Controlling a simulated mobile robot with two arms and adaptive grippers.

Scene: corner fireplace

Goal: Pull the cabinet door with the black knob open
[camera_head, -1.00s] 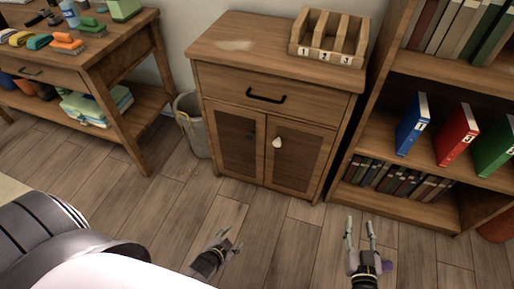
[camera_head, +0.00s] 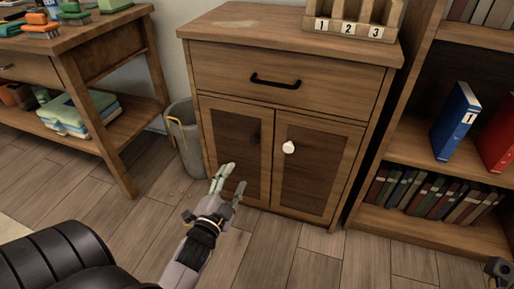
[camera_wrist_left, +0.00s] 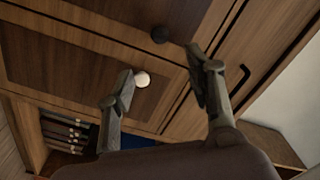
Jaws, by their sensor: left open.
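The wooden cabinet (camera_head: 290,60) has two lower doors, both shut. The left door (camera_head: 231,140) carries the black knob (camera_head: 254,138) near its inner edge. The right door (camera_head: 318,165) has a white knob (camera_head: 289,147). My left gripper (camera_head: 232,177) is open and empty, in front of the left door and below the black knob in the head view. In the left wrist view, the black knob (camera_wrist_left: 159,34) shows beyond the open fingers, and the white knob (camera_wrist_left: 142,79) appears beside one fingertip. A part of my right gripper (camera_head: 497,270) shows at the lower right edge; its fingers are unclear.
A black-handled drawer (camera_head: 262,80) sits above the doors. A grey bin (camera_head: 184,140) stands left of the cabinet, beside a workbench (camera_head: 85,60). A bookshelf (camera_head: 425,160) stands close on the right.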

